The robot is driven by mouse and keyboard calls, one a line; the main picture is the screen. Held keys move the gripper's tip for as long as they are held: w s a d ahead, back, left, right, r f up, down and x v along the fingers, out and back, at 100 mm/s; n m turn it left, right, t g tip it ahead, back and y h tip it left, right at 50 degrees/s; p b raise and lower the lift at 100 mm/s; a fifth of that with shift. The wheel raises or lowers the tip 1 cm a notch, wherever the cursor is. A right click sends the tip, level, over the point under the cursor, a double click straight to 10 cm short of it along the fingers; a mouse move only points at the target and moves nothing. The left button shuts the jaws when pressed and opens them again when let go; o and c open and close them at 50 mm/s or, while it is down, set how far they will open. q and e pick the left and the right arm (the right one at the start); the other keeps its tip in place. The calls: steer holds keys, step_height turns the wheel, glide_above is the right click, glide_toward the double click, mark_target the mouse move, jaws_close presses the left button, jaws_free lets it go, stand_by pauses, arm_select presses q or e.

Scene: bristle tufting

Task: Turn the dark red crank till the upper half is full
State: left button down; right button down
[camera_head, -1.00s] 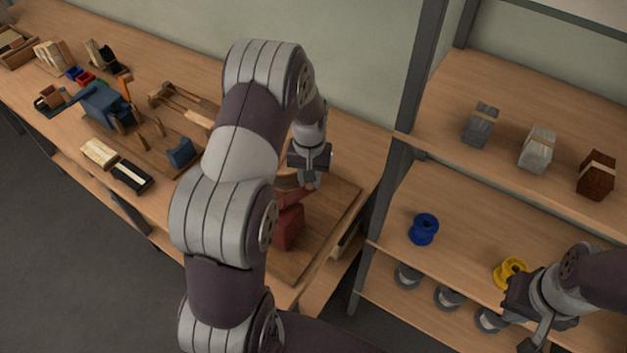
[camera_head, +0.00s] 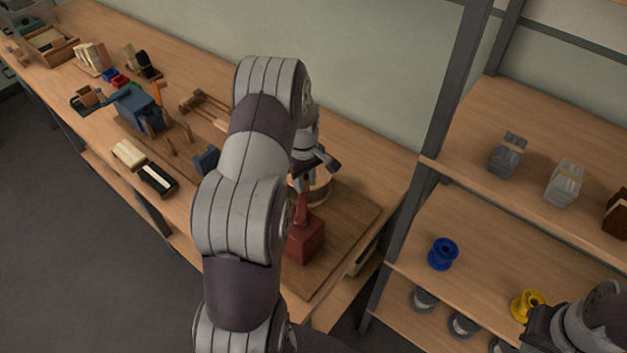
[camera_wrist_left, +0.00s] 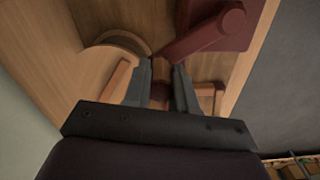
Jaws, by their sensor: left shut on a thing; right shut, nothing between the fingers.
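The dark red crank machine (camera_head: 306,242) stands on a wooden board at the bench's right end. Its red crank arm (camera_wrist_left: 203,36) reaches toward my left fingers in the left wrist view. My left gripper (camera_wrist_left: 162,75) is shut on the brownish crank handle (camera_wrist_left: 160,94) at the arm's end. In the head view my left gripper (camera_head: 308,182) is above and behind the red housing, partly hidden by my arm. A round wooden part (camera_head: 320,191) is beside it; its fill cannot be made out. My right gripper (camera_head: 538,338) is shut and empty at the lower right, partly cut off.
A shelf rack to the right holds a blue spool (camera_head: 442,253), a yellow spool (camera_head: 527,305) and wrapped bundles (camera_head: 508,154). A blue machine (camera_head: 137,108) and small trays fill the bench's left part. My left arm hides the bench's middle.

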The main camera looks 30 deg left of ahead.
arm_select(q)
steer(key=s+a+n+p, duration=0.1)
steer(key=s+a+n, duration=0.3)
steer(key=s+n, duration=0.3)
steer(key=n, duration=0.4)
steer(key=shift+s+a+p, duration=0.3)
steer(key=shift+s+a, duration=0.1)
steer(key=shift+s, duration=0.25)
steer(key=c, duration=0.9)
jaws_free()
steer(key=shift+s, duration=0.1)
step_height(320, 180, up, 13)
steer(key=shift+f+b, duration=0.1)
steer(key=shift+b, duration=0.95)
